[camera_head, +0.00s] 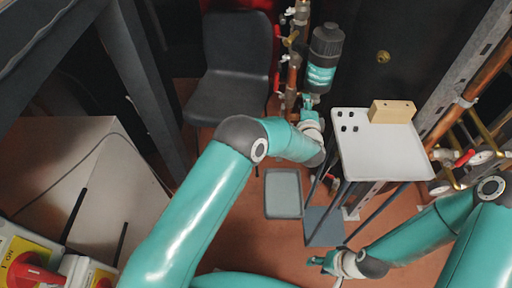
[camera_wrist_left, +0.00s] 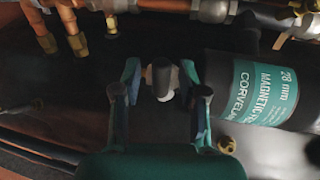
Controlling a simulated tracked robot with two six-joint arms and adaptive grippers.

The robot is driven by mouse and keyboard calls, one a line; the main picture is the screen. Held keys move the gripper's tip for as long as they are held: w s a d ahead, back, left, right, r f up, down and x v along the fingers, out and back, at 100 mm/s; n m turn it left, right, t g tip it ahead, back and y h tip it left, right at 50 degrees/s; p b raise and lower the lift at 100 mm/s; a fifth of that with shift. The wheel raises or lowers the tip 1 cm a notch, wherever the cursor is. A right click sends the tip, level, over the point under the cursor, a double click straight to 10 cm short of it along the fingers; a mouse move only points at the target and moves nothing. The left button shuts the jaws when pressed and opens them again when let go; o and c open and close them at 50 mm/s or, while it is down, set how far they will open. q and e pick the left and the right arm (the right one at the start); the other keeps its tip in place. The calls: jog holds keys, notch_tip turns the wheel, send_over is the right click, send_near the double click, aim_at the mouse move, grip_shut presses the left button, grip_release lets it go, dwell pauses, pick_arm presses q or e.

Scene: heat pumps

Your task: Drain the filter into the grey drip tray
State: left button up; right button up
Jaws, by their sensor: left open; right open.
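The filter (camera_head: 323,62) is a dark cylinder with a teal label, mounted upright beside the copper pipes. In the left wrist view the filter (camera_wrist_left: 268,92) shows its label on the right. My left gripper (camera_head: 309,101) is just below the filter's lower end. In the left wrist view my left gripper (camera_wrist_left: 160,82) is open, with a dark rounded knob (camera_wrist_left: 161,74) with a pale base between its fingers; contact is unclear. The grey drip tray (camera_head: 283,194) lies on the floor below, looking empty. My right gripper (camera_head: 321,262) is open and low, near the front.
A pale small table (camera_head: 375,158) bears a wooden block (camera_head: 392,111) and several small dark pieces. A dark chair (camera_head: 234,62) stands behind. Pipes with red-handled valves run left of the filter. A metal rail and copper pipes (camera_head: 452,116) stand at right.

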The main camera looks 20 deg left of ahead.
pick_arm(q)
jog(key=shift+f+b, duration=0.3)
jog(key=shift+b, duration=0.3)
notch_tip(320, 180, down, 4)
jog(key=d+n+t+h+b, duration=0.25)
jog(key=n+b, duration=0.95)
jog(key=b, duration=1.5)
jog(key=s+r+p, duration=0.1)
jog(key=s+p, duration=0.3)
jog(key=s, duration=1.2)
jog(key=w+a+f+n+g+y+p, duration=0.1)
jog(key=w+a+n+g+y+p, duration=0.2)
jog(key=a+p, duration=1.15)
jog(key=s+a+f+g+h+p, duration=0.1)
jog(key=s+a+f+g+p, duration=0.1)
jog(key=s+f+g+p, duration=0.1)
jog(key=s+a+f+g+h+p, duration=0.2)
jog(key=s+a+f+g+p, duration=0.1)
jog(key=s+f+p, duration=0.3)
jog(key=s+g+p, duration=0.1)
jog(key=s, duration=0.1)
jog(key=shift+s, duration=0.3)
